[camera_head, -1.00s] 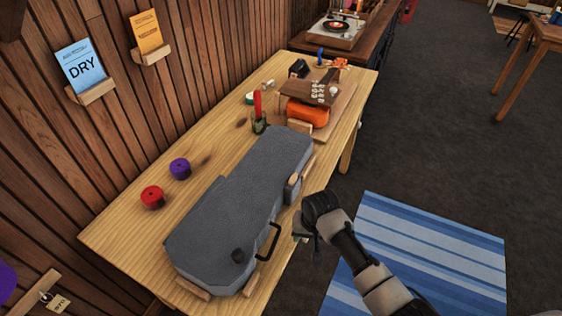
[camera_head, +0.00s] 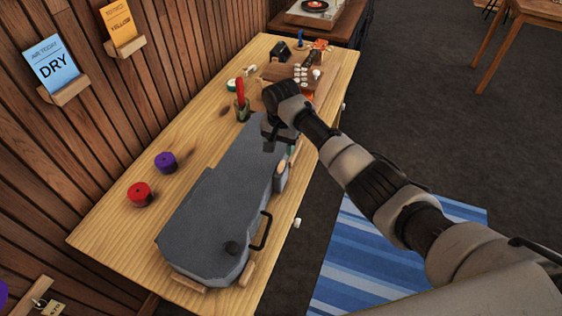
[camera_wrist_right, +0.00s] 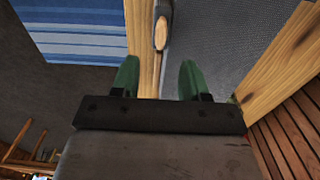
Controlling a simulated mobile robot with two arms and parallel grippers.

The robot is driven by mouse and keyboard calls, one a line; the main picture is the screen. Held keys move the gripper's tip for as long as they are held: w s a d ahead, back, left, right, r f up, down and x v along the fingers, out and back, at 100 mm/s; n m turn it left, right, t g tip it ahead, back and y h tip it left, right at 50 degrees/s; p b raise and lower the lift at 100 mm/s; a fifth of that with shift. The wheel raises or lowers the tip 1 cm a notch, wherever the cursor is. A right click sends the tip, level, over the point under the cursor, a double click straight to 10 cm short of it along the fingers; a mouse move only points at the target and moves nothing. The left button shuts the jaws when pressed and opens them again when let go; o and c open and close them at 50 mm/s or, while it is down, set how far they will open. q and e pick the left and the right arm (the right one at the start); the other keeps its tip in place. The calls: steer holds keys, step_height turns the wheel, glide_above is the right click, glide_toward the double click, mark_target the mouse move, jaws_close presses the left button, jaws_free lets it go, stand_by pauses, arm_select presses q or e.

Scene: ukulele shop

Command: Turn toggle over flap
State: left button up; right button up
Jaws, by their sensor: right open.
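A grey ukulele case (camera_head: 215,210) lies closed on the wooden workbench (camera_head: 115,225). A small grey flap (camera_head: 280,178) hangs at the case's right side, near its waist. In the right wrist view a pale wooden toggle (camera_wrist_right: 161,33) shows against the grey flap piece (camera_wrist_right: 167,10) at the case's edge. My right gripper (camera_head: 280,147) is above the narrower far part of the case, near that edge. Its green fingers (camera_wrist_right: 158,70) are apart, with nothing between them, below the toggle in the wrist picture. The arm and hand hide part of the case's far end. My left gripper is out of view.
A cup with a red tool (camera_head: 241,102) stands beyond.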

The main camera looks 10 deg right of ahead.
mark_target(281, 165)
step_height(281, 165, down, 8)
steer(key=shift+w+f, duration=0.1)
stand_by(0.4)
jaws_close()
